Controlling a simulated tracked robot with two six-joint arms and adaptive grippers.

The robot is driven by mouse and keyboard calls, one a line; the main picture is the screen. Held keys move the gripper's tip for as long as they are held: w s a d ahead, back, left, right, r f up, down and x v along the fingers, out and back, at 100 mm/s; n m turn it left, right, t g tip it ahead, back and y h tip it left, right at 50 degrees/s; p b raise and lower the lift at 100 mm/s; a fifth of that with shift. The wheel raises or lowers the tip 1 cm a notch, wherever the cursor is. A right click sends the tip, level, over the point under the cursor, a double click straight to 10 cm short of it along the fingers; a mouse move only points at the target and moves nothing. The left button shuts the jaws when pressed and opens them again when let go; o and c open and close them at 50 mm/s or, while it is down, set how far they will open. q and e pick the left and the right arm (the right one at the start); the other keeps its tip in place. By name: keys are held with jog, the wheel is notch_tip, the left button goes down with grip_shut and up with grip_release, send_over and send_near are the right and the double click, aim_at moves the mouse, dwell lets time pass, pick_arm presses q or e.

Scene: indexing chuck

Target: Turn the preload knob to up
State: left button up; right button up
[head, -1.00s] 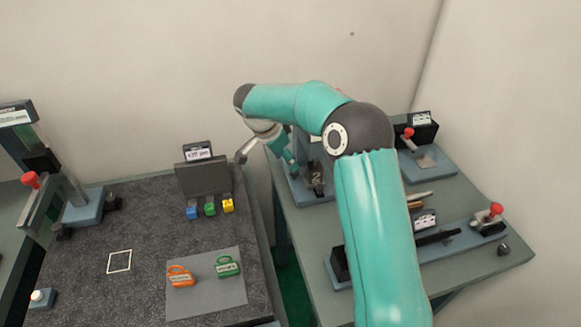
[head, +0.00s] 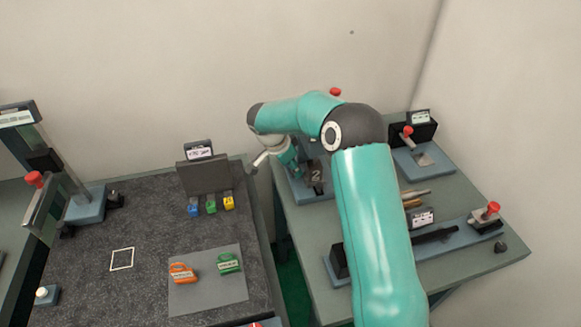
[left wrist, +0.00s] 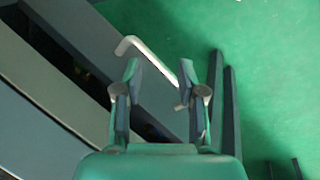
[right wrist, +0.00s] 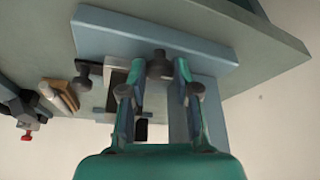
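A dark round knob (right wrist: 160,66), which I take for the preload knob, shows in the right wrist view on a blue-grey base (right wrist: 150,38). My right gripper (right wrist: 158,78) is open, with its fingertips on either side of the knob; I cannot tell whether they touch it. In the head view my right gripper (head: 291,157) is at the fixture marked 2 (head: 316,176), and my arm hides much of that fixture. The knob's setting cannot be read.
A red-knobbed lever (head: 407,131) stands at the right table's back, and another red knob (head: 492,208) at its right. The dark left bench (head: 120,215) carries orange (head: 182,273) and green (head: 229,263) tagged padlocks. A pale hooked bar (left wrist: 150,55) lies by my left fingertips.

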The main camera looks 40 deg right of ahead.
jog(key=shift+w, duration=0.1)
grip_shut()
jog(key=shift+f+n+b, duration=0.2)
jog(key=shift+n+b, duration=0.1)
jog(key=shift+b, duration=0.65)
jog(key=shift+r+n+t+b, duration=0.2)
jog(key=shift+n+t+b, duration=0.2)
jog(key=shift+b, duration=0.2)
jog(key=shift+r, duration=0.15)
jog(key=o, duration=0.8)
grip_release()
jog(key=v, duration=1.1)
jog(key=shift+a+r, duration=0.2)
jog(key=shift+r, duration=0.1)
